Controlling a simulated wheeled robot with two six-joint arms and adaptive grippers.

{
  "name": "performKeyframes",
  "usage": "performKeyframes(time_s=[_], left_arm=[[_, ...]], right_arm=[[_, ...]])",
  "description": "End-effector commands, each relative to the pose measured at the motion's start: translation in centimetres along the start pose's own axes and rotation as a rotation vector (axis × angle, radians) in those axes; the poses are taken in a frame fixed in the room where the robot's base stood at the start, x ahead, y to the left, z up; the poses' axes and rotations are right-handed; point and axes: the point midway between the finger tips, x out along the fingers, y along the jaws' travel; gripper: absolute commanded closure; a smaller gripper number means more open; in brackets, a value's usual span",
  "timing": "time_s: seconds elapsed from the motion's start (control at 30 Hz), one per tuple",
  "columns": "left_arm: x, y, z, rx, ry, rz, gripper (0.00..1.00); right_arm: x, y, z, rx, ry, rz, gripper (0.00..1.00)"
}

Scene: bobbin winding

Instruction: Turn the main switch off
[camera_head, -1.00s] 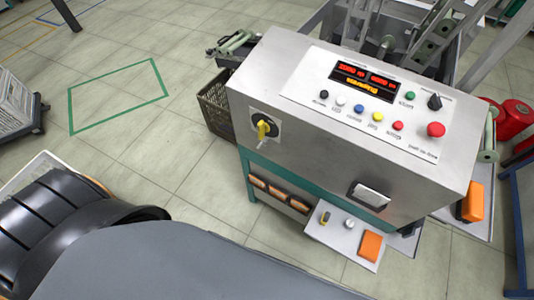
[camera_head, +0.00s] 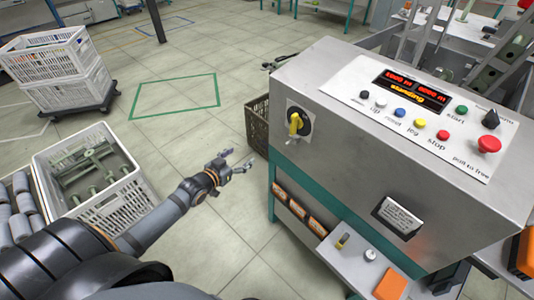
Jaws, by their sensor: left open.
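The main switch (camera_head: 296,124) is a yellow rotary handle on a dark round plate, on the left front face of the grey machine cabinet (camera_head: 345,165). Its handle stands roughly upright. My left gripper (camera_head: 240,164) is open and empty, in the air over the floor to the left of the cabinet. It is apart from the switch, to its left and a little lower in the picture. The lit display (camera_head: 412,87) on the sloping panel shows red digits and yellow text. My right gripper is not in view.
A dark crate (camera_head: 257,124) stands by the cabinet's left side. A white crate with green bobbins (camera_head: 125,205) is at the left, with stacked crates (camera_head: 60,68) behind. A small shelf (camera_head: 350,262) with an orange block juts out below the cabinet. Open floor lies around my left gripper.

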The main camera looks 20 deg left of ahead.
Motion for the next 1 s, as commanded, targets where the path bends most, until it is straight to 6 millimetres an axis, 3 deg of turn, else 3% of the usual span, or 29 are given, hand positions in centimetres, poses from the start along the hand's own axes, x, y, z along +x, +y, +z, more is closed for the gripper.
performKeyframes(time_s=[0.03,0.1,0.2,0.3,0.43,0.63,1.0], left_arm=[[-0.1,2.2,-2.8,0.011,0.073,0.06,0.25],[-1.1,5.2,-7.0,0.013,0.154,0.136,0.25],[-2.9,8.6,-11.0,0.017,0.232,0.223,0.25],[-4.1,10.7,-13.1,0.017,0.273,0.276,0.25],[-4.8,11.5,-14.1,0.016,0.289,0.298,0.25],[-4.4,11.5,-14.0,0.015,0.29,0.295,0.25],[-2.8,11.9,-14.2,0.015,0.292,0.292,0.25]], right_arm=[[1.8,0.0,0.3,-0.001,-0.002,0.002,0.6],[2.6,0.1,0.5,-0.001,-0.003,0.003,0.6],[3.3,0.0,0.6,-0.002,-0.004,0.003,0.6],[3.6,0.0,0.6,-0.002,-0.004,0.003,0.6],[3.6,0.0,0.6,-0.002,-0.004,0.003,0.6],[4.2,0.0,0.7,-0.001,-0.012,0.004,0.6],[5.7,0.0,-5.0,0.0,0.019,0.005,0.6]])
